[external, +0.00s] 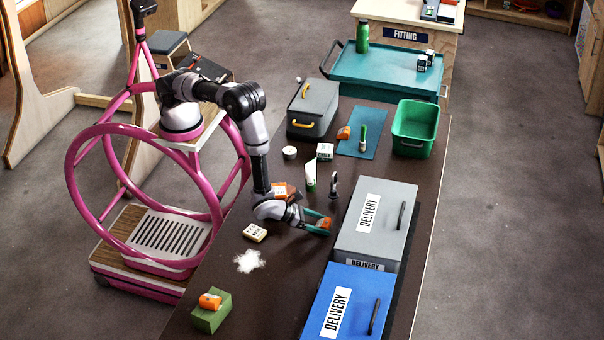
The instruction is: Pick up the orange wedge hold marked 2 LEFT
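My gripper (321,224) is low over the dark table, its two teal fingers apart. A small orange hold (325,222) shows between the fingertips; I cannot tell whether they press on it or only surround it. Another orange hold (210,301) rests on a green block (211,318) at the near left. An orange piece with a white label (280,190) is partly hidden behind my forearm. A further orange hold (343,133) lies at the left of the blue mat (371,145). No marking is readable, so I cannot tell which is 2 LEFT.
Grey (386,240) and blue (318,312) delivery boxes stand close right of my gripper. A white tube (310,178) and a small dark upright item (333,186) stand behind it. White powder (249,261) and a small cream box (255,233) lie left. The near middle table is clear.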

